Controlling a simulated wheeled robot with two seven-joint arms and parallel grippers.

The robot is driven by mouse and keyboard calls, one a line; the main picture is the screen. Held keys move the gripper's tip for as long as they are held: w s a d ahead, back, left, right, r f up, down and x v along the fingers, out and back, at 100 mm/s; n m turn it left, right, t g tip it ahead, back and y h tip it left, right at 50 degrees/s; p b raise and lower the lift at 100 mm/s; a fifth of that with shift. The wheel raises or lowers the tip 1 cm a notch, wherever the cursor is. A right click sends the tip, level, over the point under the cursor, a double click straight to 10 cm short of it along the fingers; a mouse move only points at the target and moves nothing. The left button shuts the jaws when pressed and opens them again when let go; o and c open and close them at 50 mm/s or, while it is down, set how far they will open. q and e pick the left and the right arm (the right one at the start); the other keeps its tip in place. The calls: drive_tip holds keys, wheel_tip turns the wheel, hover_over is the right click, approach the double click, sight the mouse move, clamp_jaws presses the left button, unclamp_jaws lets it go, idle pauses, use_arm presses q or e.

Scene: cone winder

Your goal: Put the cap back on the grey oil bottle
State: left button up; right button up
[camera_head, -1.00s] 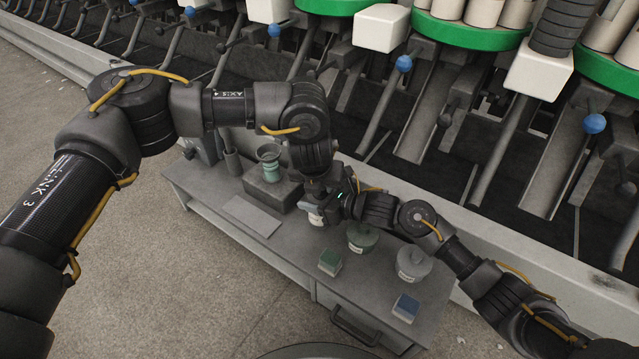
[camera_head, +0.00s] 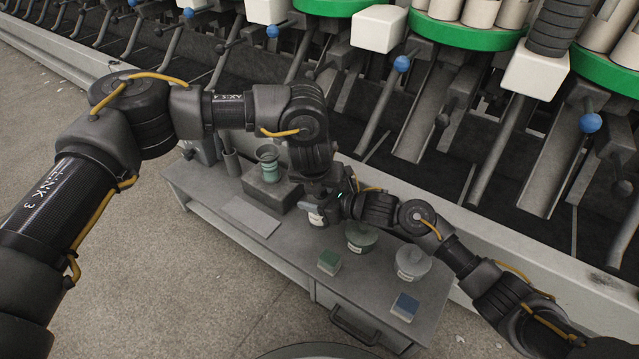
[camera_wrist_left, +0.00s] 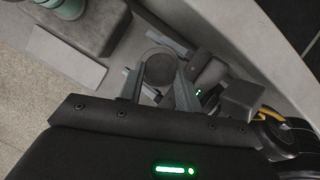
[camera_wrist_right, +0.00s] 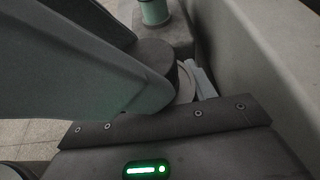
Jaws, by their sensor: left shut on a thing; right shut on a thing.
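The grey oil bottle (camera_head: 317,217), with a pale label, is in the head view below my two meeting grippers, mostly hidden. My right gripper (camera_head: 328,208) reaches it from the right and is shut on it. A dark round cap (camera_wrist_left: 159,68) is between the fingers of my left gripper (camera_wrist_left: 158,82), which is shut on it. In the right wrist view the cap (camera_wrist_right: 154,62) is right at the top of the pale bottle (camera_wrist_right: 185,86). A large grey finger covers part of it, so I cannot tell whether the cap is seated.
The winding machine (camera_head: 450,150) stands close behind.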

use_arm(q)
drive_tip(key=shift+s+d+f, duration=0.15)
drive_tip(key=shift+s+f, duration=0.4)
drive_tip(key=shift+f, duration=0.25)
drive_tip(key=o, duration=0.6)
drive_tip(key=shift+r, duration=0.1)
drive_tip(key=shift+s+r, duration=0.25)
drive_tip(key=shift+r, duration=0.25)
drive_tip(key=shift+v, duration=1.35)
drive_tip(key=shift+w+r, duration=0.15)
drive_tip(key=shift+w, duration=0.2)
drive_tip(key=c, duration=0.6)
drive_tip(key=shift+o, duration=0.2)
